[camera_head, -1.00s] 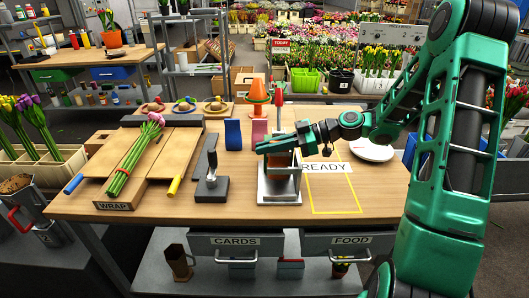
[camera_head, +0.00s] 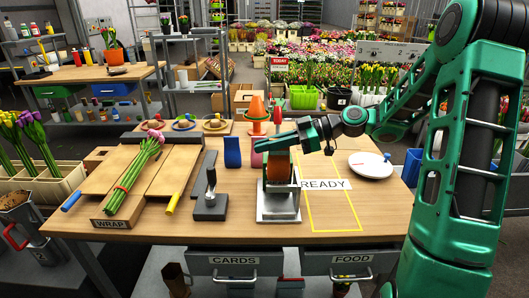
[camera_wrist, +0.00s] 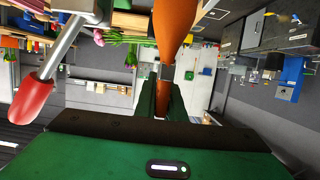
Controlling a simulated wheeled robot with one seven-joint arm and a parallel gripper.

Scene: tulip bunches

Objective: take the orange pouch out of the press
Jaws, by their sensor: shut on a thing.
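The orange pouch (camera_head: 277,167) is upright at the metal press (camera_head: 278,207), near the middle of the table. My gripper (camera_head: 268,145) reaches in from the right and is shut on the pouch's upper part. The pouch's lower end meets the press's frame in the head view; I cannot tell whether it is still inside or just above it. In the wrist view the pouch (camera_wrist: 174,28) stands out beyond my fingers (camera_wrist: 162,95). A lever with a red grip (camera_wrist: 30,98) shows at the left there.
A yellow outline marked READY (camera_head: 335,210) is bare table right of the press.

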